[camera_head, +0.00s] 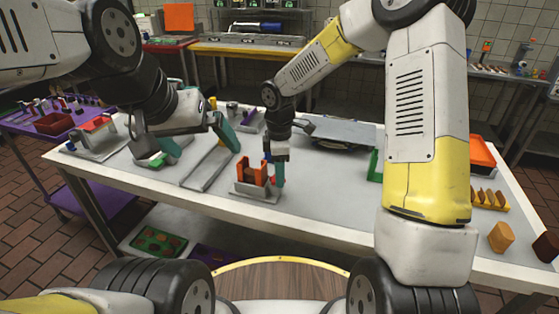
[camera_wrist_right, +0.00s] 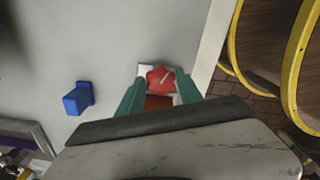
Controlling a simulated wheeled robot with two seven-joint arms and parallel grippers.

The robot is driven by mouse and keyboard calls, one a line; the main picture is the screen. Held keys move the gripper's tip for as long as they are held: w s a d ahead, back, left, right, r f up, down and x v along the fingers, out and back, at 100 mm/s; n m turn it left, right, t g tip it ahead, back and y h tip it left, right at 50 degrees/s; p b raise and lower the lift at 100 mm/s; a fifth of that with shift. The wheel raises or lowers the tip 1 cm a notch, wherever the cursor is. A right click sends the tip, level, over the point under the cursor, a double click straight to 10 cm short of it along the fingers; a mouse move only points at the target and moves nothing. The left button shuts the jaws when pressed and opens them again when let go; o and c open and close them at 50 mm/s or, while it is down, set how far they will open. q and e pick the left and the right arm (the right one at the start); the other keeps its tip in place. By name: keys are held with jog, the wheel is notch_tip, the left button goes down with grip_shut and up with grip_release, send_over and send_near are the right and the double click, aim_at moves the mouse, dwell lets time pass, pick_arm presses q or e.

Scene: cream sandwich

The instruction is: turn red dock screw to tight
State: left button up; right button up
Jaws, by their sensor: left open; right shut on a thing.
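The red screw (camera_wrist_right: 160,78) shows in the right wrist view as a red lobed knob with a pale line on top. My right gripper (camera_wrist_right: 158,88) has its teal fingers on either side of this knob and is shut on it. An orange-red part shows just below the knob there. In the head view my right gripper (camera_head: 279,180) points down at the right side of the small dock with orange uprights (camera_head: 256,182), and it largely hides the screw. My left gripper (camera_head: 195,146) is open, with teal fingers spread wide, over the left part of the table.
A blue post (camera_wrist_right: 77,98) stands left of the knob in the right wrist view. A grey tray (camera_head: 209,168) lies left of the dock. A grey plate (camera_head: 340,132) lies behind it. The white table (camera_head: 325,205) is bare in front and to the right of the dock.

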jog(key=m, duration=0.5)
jog(key=shift+s+r+m, duration=0.1)
jog(key=shift+m, duration=0.2)
jog(key=m, duration=0.5)
jog(key=shift+s+a+m, duration=0.1)
jog(key=shift+m, duration=0.2)
jog(key=o, duration=1.4)
jog(key=shift+c, duration=0.2)
notch_tip(320, 180, up, 8)
jog(key=shift+f, duration=0.15)
